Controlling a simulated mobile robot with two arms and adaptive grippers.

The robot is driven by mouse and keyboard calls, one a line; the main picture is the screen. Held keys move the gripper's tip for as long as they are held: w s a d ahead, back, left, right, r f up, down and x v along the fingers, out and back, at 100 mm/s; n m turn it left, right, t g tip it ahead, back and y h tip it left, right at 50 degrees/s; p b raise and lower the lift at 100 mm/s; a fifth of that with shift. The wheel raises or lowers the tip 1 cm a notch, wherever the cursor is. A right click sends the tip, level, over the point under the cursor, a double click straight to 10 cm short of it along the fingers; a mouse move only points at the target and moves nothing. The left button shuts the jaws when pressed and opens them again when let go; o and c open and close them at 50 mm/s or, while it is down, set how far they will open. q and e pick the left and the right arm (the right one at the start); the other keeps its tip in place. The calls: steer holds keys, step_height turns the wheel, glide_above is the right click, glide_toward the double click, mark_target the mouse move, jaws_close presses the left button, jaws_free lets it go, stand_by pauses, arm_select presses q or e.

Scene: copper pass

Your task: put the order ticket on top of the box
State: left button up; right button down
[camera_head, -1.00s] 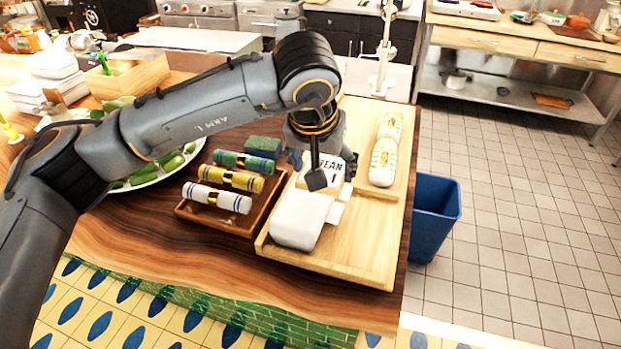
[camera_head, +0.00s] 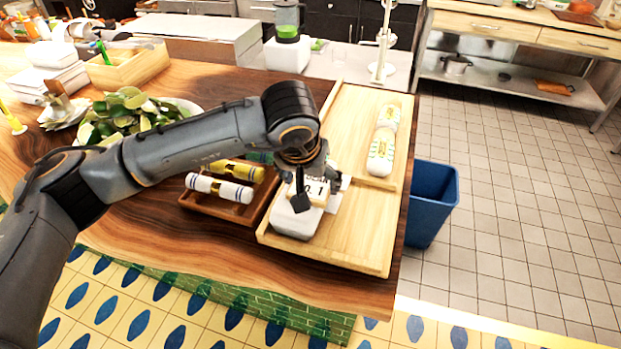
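The order ticket (camera_head: 317,188), a white card with dark print ending in "1", is between the fingers of my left gripper (camera_head: 314,190). The gripper appears shut on it, with one dark finger in front and the other at its right side. The white box (camera_head: 294,222) sits on the near left part of the light wooden tray (camera_head: 352,243). The ticket is over the box's far right part; I cannot tell whether it touches the box. The gripper hides part of both. My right gripper is not in view.
Left of the tray is a dark wooden holder (camera_head: 222,209) with rolled towels. Two white wrapped rolls (camera_head: 381,153) lie on the tray's far right. A plate of limes (camera_head: 125,115) is behind my arm. A blue bin (camera_head: 432,203) stands right of the table.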

arm_select(q)
steer(key=o, duration=0.3)
steer(key=shift+r, duration=0.2)
steer(key=b+v, duration=0.2)
steer(key=v, duration=1)
steer(key=shift+b, duration=0.4)
